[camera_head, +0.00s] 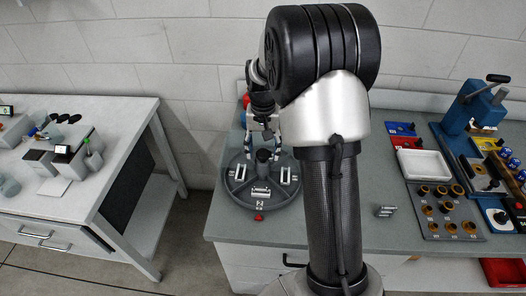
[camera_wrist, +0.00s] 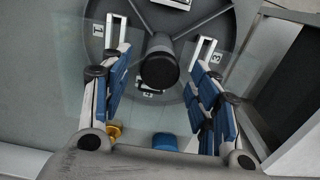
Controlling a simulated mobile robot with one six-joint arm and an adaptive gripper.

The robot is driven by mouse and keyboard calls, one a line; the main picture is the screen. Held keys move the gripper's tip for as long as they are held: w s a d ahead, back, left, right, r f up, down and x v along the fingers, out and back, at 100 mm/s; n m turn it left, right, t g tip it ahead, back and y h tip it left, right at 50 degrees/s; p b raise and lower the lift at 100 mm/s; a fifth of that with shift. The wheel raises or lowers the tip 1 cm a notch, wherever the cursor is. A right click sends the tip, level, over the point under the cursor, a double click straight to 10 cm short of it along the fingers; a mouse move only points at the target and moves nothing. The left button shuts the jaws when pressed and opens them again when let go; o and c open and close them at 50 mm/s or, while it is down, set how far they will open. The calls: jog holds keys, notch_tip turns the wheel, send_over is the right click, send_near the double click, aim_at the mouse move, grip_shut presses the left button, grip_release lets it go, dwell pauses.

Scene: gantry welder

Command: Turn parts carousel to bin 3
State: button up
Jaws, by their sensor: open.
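The parts carousel (camera_head: 236,200) is a round grey tray on the bench, divided by spokes into bins holding pale metal parts. In the head view, label 2 (camera_head: 260,205) faces the front, beside a red marker (camera_head: 259,217). The dark central knob (camera_head: 264,156) stands upright; it also shows in the wrist view (camera_wrist: 160,65). My gripper (camera_head: 263,143) is above the carousel, open. In the wrist view its blue-padded fingers (camera_wrist: 160,78) stand either side of the knob with gaps on both sides. Label 1 (camera_wrist: 97,30) is at left and label 3 (camera_wrist: 216,58) at right.
A blue press (camera_head: 473,115), a white tray (camera_head: 424,164) and a brown-ringed fixture plate (camera_head: 440,212) stand on the bench at right. Small metal pieces (camera_head: 385,211) lie nearer. A separate white table (camera_head: 75,205) is at left, across a floor gap. A wall is behind.

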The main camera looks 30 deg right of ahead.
jog(key=shift+f, duration=0.2)
grip_shut()
dwell(0.6)
